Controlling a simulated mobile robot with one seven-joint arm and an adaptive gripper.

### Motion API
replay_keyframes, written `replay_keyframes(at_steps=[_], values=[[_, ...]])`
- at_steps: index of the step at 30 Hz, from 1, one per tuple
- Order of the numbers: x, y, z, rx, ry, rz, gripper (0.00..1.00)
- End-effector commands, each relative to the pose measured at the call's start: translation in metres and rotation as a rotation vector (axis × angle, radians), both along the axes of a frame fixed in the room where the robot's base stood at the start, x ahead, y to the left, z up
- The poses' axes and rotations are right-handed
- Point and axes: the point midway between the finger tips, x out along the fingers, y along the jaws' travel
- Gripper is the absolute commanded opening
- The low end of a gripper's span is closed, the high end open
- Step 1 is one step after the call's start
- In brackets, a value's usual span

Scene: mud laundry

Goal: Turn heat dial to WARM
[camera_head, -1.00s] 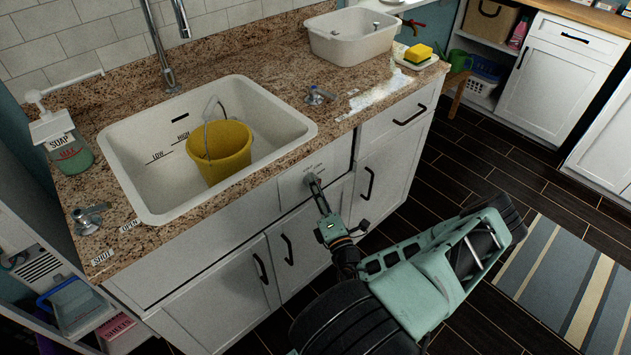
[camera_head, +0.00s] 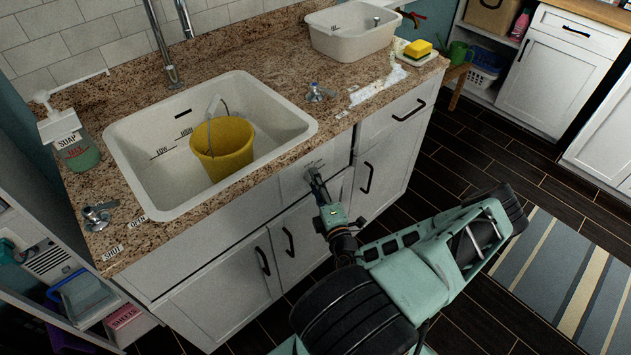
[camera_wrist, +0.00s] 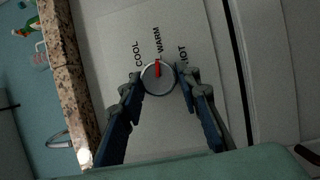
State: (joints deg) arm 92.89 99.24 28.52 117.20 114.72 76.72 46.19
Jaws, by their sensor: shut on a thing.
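The heat dial (camera_wrist: 158,82) is a round grey knob with a red pointer, on a pale panel (camera_wrist: 115,45) marked COOL, WARM and HOT. In the wrist view, the red pointer points up at the word WARM (camera_wrist: 157,40). My gripper (camera_wrist: 158,80) has one finger on each side of the dial and is shut on it. In the head view, my gripper (camera_head: 313,172) is at the cabinet front below the sink's right end, and it hides most of the dial.
A white sink (camera_head: 135,180) with a yellow bucket (camera_head: 222,150) is set in the granite counter (camera_head: 335,75). Cabinet doors with black handles lie below and beside my gripper. A white basin (camera_head: 350,35) and a yellow sponge (camera_head: 418,48) sit at the back right.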

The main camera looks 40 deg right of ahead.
Motion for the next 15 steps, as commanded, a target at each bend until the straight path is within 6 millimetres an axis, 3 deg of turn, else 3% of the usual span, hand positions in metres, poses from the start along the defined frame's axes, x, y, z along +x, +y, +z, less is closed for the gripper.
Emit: replay_keyframes(at_steps=[4,5,9,15], values=[[-0.0001,0.0005,-0.0005,0.000,0.001,0.001,0.06],[-0.0001,0.0005,-0.0005,0.000,0.001,0.001,0.32],[-0.0001,0.0003,-0.0003,0.000,0.001,0.001,0.47],[0.0000,0.0002,-0.0001,-0.001,0.000,0.000,0.48]])
